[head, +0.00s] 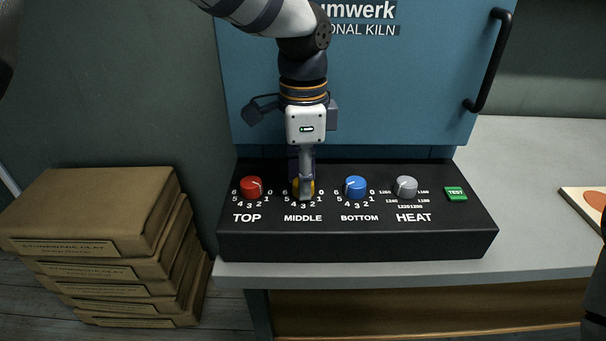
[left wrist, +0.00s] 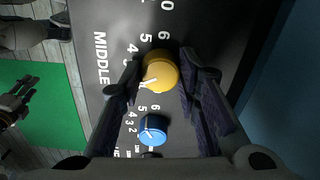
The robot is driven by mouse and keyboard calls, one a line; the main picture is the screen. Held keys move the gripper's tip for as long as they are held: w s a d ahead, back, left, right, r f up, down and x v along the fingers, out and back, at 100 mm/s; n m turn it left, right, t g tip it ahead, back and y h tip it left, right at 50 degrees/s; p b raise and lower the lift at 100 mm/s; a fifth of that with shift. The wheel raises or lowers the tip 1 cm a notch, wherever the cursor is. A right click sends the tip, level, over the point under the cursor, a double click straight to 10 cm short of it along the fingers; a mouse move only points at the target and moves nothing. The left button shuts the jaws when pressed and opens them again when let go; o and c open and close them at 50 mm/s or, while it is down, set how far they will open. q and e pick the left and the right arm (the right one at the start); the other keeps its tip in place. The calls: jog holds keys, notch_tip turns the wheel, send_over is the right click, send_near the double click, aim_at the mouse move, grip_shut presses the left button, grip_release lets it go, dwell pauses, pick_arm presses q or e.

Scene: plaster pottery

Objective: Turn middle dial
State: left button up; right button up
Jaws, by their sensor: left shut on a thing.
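The middle dial is a yellow round knob (head: 311,187) on the black control panel, above the word MIDDLE. My left gripper (head: 304,193) comes down from above and covers most of it in the head view. In the left wrist view the yellow dial (left wrist: 164,70) sits between the two fingers of my left gripper (left wrist: 160,76), which is shut on it. A white pointer mark shows on the dial's face, toward the lower left; the number it points at is hidden by a finger.
The red top dial (head: 251,187) is left of the gripper, the blue bottom dial (head: 356,187) close on its right. A grey heat dial (head: 405,187) and green TEST button (head: 455,194) stand farther right. The blue kiln (head: 400,90) rises behind. Stacked clay boxes (head: 90,212) are at left.

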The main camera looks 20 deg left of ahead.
pick_arm(q)
jog(key=o, duration=1.2)
notch_tip(320, 180, up, 12)
